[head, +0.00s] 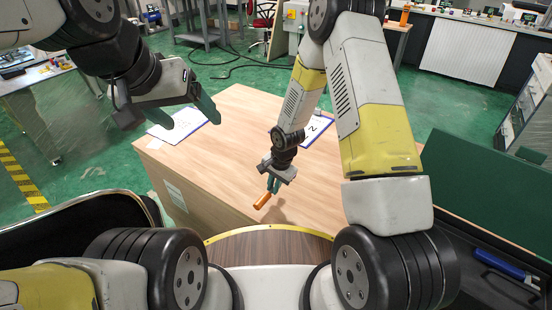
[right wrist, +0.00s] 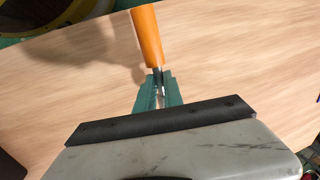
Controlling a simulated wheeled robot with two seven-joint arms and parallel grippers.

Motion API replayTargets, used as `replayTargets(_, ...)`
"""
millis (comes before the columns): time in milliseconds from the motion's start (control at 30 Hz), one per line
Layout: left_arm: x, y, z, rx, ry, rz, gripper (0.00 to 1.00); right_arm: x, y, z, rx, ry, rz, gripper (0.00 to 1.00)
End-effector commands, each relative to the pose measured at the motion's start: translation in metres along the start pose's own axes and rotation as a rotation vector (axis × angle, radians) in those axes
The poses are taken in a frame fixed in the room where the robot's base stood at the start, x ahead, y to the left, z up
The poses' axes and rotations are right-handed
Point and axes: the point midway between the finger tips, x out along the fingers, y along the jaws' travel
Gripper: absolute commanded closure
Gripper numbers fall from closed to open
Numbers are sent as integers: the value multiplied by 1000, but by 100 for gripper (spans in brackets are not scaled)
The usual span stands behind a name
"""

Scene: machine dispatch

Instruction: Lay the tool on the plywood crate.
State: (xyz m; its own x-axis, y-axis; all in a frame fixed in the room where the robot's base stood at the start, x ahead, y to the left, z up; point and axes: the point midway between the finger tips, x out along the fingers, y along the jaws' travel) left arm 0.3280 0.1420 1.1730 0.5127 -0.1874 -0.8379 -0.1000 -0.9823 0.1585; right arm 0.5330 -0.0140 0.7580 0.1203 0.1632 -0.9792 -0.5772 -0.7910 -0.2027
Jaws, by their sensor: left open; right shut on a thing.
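The tool has an orange handle (head: 263,200) and a short metal shaft. My right gripper (head: 273,184) is shut on the tool by its metal part, over the near part of the plywood crate (head: 235,130). In the right wrist view the tool (right wrist: 148,38) points away from the green fingers (right wrist: 158,92), with the crate top behind it. I cannot tell whether the tool touches the crate. My left gripper (head: 190,113) is open and empty, above the crate's left side.
Two white sheets with blue edges lie on the crate, one at the back left (head: 178,124) and one marked N (head: 314,130). The crate's middle is clear.

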Motion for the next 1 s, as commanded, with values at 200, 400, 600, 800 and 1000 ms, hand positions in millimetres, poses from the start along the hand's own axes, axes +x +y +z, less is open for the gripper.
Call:
replayTargets(200, 0, 0, 0, 0, 0, 0, 24, 13, -34, -42, 3, 1, -2, 100)
replayTargets(400, 0, 0, 0, 0, 0, 0, 24, 18, -48, -58, 0, -1, -1, 100)
replayTargets(600, 0, 0, 0, 0, 0, 0, 24, 34, -45, -58, -2, -3, 2, 100)
replayTargets(800, 0, 0, 0, 0, 0, 0, 24, 52, -42, -59, -2, -1, 0, 100)
replayTargets(1000, 0, 0, 0, 0, 0, 0, 24, 52, -42, -59, -2, 0, 0, 100)
